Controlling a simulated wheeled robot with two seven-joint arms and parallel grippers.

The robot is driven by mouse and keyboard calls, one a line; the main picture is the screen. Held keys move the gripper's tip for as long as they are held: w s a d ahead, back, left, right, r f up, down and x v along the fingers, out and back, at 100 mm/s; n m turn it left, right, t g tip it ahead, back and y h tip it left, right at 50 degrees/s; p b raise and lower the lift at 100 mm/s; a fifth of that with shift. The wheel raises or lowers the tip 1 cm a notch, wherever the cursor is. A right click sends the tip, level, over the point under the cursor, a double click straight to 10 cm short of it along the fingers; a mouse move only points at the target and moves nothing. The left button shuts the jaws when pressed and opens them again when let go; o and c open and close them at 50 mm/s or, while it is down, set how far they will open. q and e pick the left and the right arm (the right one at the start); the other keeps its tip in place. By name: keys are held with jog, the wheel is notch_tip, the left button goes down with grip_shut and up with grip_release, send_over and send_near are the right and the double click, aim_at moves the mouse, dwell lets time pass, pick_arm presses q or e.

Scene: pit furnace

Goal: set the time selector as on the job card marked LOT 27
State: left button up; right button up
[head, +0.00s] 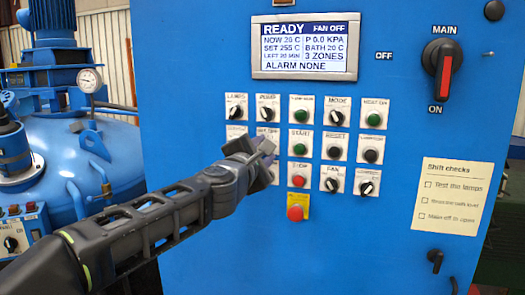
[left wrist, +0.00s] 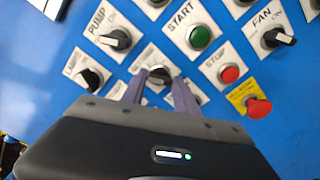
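My left gripper (head: 266,150) is at the blue panel, in front of the second row of controls, just left of the green START button (head: 300,142). In the left wrist view its two fingers (left wrist: 159,86) are apart, one on either side of a round selector knob (left wrist: 158,75) below the PUMP knob (left wrist: 115,38). Whether they touch it is unclear. The knob's label is too blurred to read, and its pointer setting cannot be made out. In the head view the gripper hides it. No card marked LOT 27 is in view. My right gripper is not in view.
The display (head: 305,47) reads READY, FAN OFF, SET 255 C. Close by are the red STOP button (left wrist: 230,73), FAN knob (left wrist: 278,38) and red emergency button (head: 295,212). A Shift checks card (head: 453,196) and the MAIN switch (head: 443,70) are at right. A blue vessel (head: 100,160) stands left.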

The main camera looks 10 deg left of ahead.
pick_arm(q)
jog(key=o, duration=0.4)
jog(key=s, duration=0.7)
jog(key=shift+s+a+b, duration=0.25)
jog(key=shift+s+b, duration=0.05)
jog(key=shift+s, duration=0.1)
